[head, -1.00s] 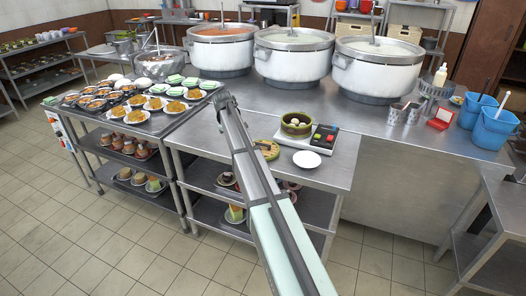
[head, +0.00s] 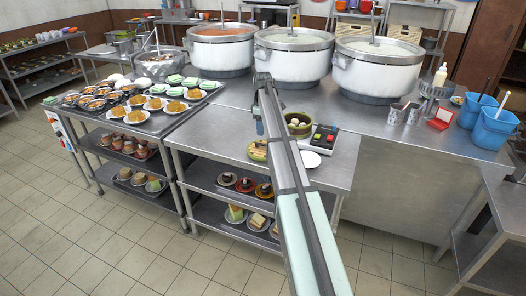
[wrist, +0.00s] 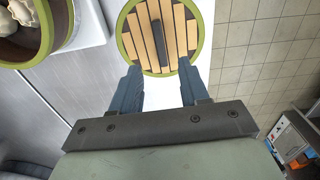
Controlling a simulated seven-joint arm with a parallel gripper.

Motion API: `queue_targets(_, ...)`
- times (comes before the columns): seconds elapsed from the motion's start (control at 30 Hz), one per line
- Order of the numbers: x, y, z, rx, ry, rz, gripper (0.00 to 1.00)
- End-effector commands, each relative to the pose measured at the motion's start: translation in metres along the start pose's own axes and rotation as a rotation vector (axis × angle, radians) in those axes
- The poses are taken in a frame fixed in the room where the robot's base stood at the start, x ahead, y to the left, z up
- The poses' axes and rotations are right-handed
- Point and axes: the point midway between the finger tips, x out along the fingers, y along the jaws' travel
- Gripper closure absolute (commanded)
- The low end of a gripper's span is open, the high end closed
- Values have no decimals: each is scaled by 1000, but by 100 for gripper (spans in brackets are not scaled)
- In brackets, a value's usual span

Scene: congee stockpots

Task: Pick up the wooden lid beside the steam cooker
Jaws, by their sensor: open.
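The wooden lid (head: 257,152) lies on the steel table, left of the steam cooker (head: 318,137). In the wrist view the lid (wrist: 183,38) is round, with pale slats, a green rim and a dark bar handle (wrist: 158,42). My gripper (wrist: 160,72) is open and empty, its two blue fingers pointing at the lid's near edge, with the handle ahead and between their lines. In the head view my gripper (head: 259,128) is above the lid. I cannot tell the exact height. The cooker's open basket (wrist: 25,25) holds pale buns.
A white plate (head: 310,160) sits just right of my arm, partly hidden by it. Large stockpots (head: 293,62) stand behind. A counter of filled dishes (head: 150,108) is at the left. The table's front edge is close to the lid.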

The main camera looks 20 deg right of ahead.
Motion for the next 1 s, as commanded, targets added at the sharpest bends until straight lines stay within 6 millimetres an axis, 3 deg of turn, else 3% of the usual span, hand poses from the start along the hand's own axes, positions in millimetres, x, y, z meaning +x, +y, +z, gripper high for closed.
queue_targets(0.1, 19, 0, 0, 0, -1, -1, 55)
queue_targets(0.37, 33, 0, 0, 1, 0, 1, 55)
queue_targets(0.7, 73, -2, 3, 0, -1, 0, 55)
queue_targets(1.0, 79, -1, 3, 0, 0, 3, 55)
